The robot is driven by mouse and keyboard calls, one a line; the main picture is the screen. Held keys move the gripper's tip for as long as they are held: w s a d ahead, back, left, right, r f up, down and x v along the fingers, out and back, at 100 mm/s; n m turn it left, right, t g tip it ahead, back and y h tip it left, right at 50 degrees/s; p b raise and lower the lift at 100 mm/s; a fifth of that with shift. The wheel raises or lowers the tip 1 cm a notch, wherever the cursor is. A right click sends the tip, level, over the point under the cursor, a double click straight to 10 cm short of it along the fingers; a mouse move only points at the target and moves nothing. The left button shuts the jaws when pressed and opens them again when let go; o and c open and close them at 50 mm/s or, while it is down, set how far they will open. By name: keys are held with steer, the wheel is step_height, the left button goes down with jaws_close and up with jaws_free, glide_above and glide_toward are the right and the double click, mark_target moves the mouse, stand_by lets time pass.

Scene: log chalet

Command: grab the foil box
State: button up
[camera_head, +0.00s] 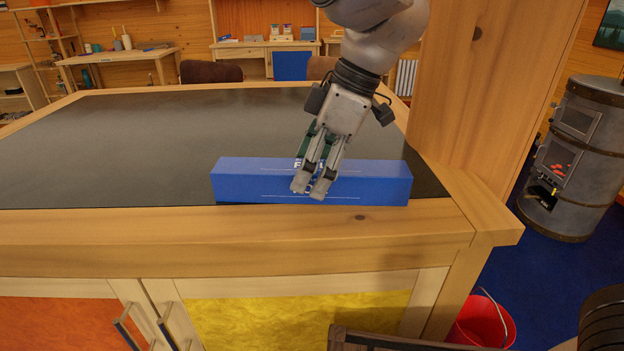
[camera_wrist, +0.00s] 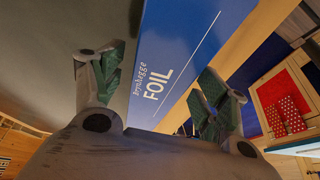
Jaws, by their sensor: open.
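The foil box (camera_head: 250,182) is a long blue carton lying along the front edge of the dark counter top (camera_head: 130,150). In the wrist view the foil box (camera_wrist: 178,50) shows its white "FOIL" lettering. My gripper (camera_head: 312,190) is over the middle of the box, pointing down in the head view. In the wrist view my gripper (camera_wrist: 155,85) is open, with one green-padded finger on each side of the box. A narrow gap shows beside the fingers, and I cannot tell whether either pad touches the box.
A wooden post (camera_head: 490,90) rises at the counter's right end. Cabinet doors (camera_head: 300,318) lie below the counter's front edge. A stove (camera_head: 575,155) and a red bucket (camera_head: 483,322) stand on the blue floor to the right. The counter left of the box is clear.

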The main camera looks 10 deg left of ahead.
steer(key=shift+a+f, duration=0.1)
steer(key=shift+f, duration=0.2)
steer(key=c, duration=1.2)
steer(key=shift+c, duration=0.2)
